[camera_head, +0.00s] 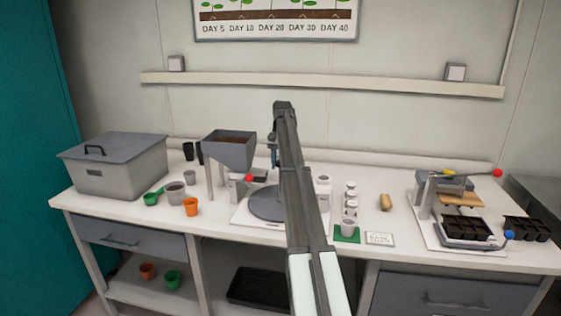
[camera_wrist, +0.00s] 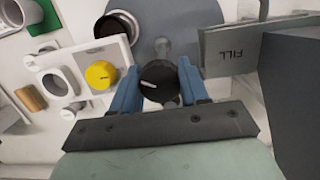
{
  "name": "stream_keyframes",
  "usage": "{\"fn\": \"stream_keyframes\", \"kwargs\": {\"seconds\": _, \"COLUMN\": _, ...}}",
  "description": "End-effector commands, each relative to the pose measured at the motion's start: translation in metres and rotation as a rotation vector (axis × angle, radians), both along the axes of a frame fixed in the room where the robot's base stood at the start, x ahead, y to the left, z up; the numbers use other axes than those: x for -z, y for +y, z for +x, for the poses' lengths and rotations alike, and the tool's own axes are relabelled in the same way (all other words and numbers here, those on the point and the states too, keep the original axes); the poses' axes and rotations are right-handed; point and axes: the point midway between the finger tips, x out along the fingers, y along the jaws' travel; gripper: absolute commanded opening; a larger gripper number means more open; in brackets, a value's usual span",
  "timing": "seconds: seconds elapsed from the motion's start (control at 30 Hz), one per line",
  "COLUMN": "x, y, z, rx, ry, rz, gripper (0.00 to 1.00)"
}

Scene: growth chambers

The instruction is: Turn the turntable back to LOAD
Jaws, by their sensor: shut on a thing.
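The turntable is a grey disc (camera_head: 266,204) on a white base (camera_head: 241,217), partly hidden behind my arm in the head view. In the wrist view its grey surface (camera_wrist: 190,18) spreads beyond my fingers. My gripper (camera_wrist: 160,88) has its blue fingers on both sides of a black round knob (camera_wrist: 158,80) with a white mark, and is shut on it. The knob sits at the disc's near edge in the wrist view. A plate marked FILL (camera_wrist: 275,48) stands to the right, its text upside down. I see no LOAD label.
The grey hopper (camera_head: 229,148) stands left of the turntable. White bottles (camera_head: 350,192) and a green mat (camera_head: 347,239) are to the right.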

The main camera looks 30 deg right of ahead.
Motion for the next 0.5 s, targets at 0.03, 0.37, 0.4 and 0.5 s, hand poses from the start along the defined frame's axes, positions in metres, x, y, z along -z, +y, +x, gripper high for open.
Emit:
{"fn": "stream_keyframes", "kwargs": {"seconds": 0.03, "x": -0.0001, "y": 0.0011, "z": 0.0003, "rx": -0.002, "ry": -0.001, "rz": 0.001, "gripper": 0.27}}
{"fn": "stream_keyframes", "kwargs": {"seconds": 0.37, "x": 0.0001, "y": 0.0007, "z": -0.0002, "rx": 0.16, "ry": -0.003, "rz": 0.0, "gripper": 0.27}}
{"fn": "stream_keyframes", "kwargs": {"seconds": 0.4, "x": 0.0, "y": 0.0007, "z": -0.0001, "rx": 0.203, "ry": -0.003, "rz": 0.0, "gripper": 0.27}}
{"fn": "stream_keyframes", "kwargs": {"seconds": 0.5, "x": 0.0001, "y": 0.0004, "z": -0.0002, "rx": 0.306, "ry": -0.003, "rz": -0.001, "gripper": 0.27}}
